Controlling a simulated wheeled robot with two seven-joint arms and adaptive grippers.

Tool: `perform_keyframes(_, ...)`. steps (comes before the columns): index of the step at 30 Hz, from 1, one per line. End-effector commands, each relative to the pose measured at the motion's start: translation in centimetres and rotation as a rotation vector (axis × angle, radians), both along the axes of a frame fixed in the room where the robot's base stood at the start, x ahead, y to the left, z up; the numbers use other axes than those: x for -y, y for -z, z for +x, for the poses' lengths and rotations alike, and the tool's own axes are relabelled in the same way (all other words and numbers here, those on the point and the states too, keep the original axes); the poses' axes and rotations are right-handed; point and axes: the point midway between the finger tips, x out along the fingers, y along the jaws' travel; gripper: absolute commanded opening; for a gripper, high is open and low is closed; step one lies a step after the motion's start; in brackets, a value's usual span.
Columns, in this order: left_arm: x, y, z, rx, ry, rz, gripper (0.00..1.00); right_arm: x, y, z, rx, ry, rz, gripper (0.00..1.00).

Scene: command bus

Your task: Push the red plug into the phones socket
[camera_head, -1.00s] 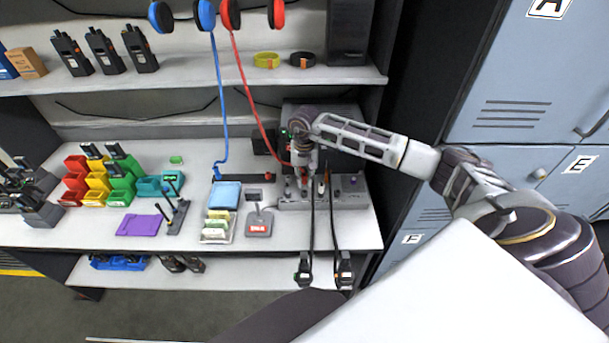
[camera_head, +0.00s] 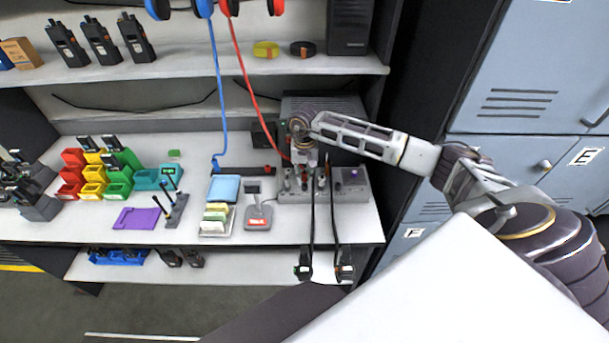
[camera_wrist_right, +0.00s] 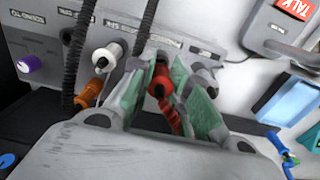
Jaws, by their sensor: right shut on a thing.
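The red plug (camera_wrist_right: 160,78) is between the green-padded fingers of my right gripper (camera_wrist_right: 163,98) in the right wrist view. The gripper is shut on it. The plug's front end is close to the grey socket panel (camera_wrist_right: 208,28); I cannot tell if it is inside a socket. A small label sits just above the plug, too blurred to read surely, so I cannot pick out the phones socket. In the head view my right gripper (camera_head: 303,156) is over the grey console (camera_head: 354,188) and largely hides the plug. The red cable (camera_head: 241,75) runs down to it. My left gripper is not in view.
A purple knob (camera_wrist_right: 30,63) is farther left. A grey talk unit (camera_head: 258,212) stands left of the console. A blue cable (camera_head: 217,100) hangs nearby.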

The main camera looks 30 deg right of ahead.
Motion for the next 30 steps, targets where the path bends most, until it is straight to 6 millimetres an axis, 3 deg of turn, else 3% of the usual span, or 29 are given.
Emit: perform_keyframes(30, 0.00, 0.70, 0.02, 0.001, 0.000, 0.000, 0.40, -0.01, 0.02, 0.01, 0.000, 0.000, 0.000, 0.03)
